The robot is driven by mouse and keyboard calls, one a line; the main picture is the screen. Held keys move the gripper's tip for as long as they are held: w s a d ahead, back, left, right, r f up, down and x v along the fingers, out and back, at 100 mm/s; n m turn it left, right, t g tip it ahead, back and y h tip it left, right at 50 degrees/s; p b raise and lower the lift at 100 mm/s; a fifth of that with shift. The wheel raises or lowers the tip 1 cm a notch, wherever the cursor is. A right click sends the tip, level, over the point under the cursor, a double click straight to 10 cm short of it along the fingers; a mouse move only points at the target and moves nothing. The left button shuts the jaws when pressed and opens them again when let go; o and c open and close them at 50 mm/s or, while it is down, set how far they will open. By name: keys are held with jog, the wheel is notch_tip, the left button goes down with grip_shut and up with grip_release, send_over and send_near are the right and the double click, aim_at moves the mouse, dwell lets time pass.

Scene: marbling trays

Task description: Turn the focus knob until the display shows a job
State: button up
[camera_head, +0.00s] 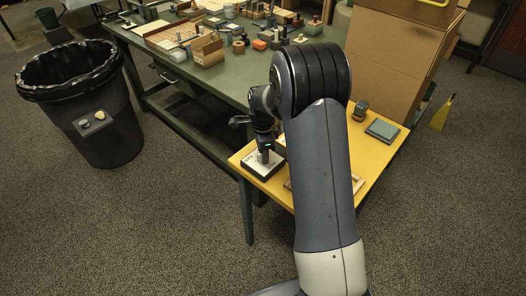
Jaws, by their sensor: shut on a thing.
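A small box with a white top and dark sides (257,168) sits near the left corner of the yellow tabletop (372,152). My gripper (264,153) points down over this box and is shut on what looks like the knob on its top. The knob is mostly hidden by the fingers and is too small to make out clearly. Dark marks show on the left of the white top, but I cannot read them or tell a display from print.
A green workbench (135,43) with wooden trays, boxes and small jars stands behind. A black lined bin (108,128) is at left, cardboard boxes (398,50) at back right. A grey-green block (382,130) and a small dark item (360,110) lie on the yellow top. Carpet at left front is clear.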

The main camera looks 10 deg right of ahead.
jog(key=shift+m, duration=0.5)
jog(key=o, duration=1)
jog(key=shift+r, duration=0.1)
notch_tip(320, 180, up, 11)
jog(key=shift+f, duration=0.15)
notch_tip(320, 180, down, 11)
jog(key=shift+f, duration=0.1)
dwell(0.5)
